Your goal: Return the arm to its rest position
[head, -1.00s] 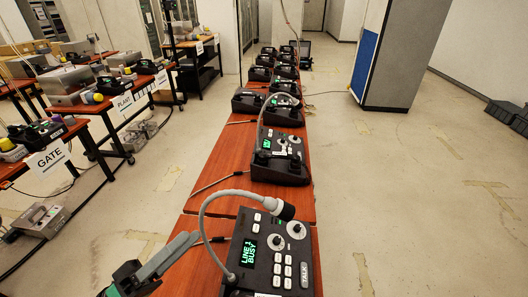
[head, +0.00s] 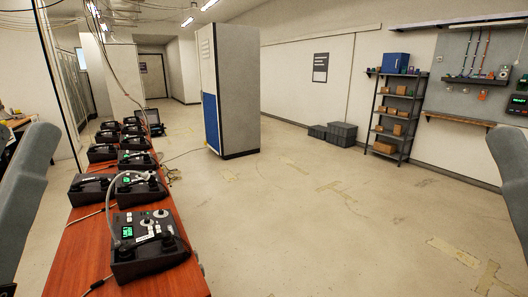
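Neither gripper shows in the head view. A grey link of my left arm (head: 28,190) rises along the left edge. A grey link of my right arm (head: 510,178) shows at the right edge. The nearest paging phone (head: 148,238), a black desk unit with a small green screen, knobs and a grey gooseneck, stands on the red-brown table (head: 160,284). Several more black phones stand in rows behind it. Both arm links appear clear of the phones. Where the arms end is out of the picture.
A tall grey cabinet (head: 237,90) with a blue panel stands beyond the table. Dark crates (head: 341,134) and a shelf rack (head: 396,115) with boxes line the far wall. A wall panel (head: 484,70) holds tools. The floor (head: 300,230) right of the table is open.

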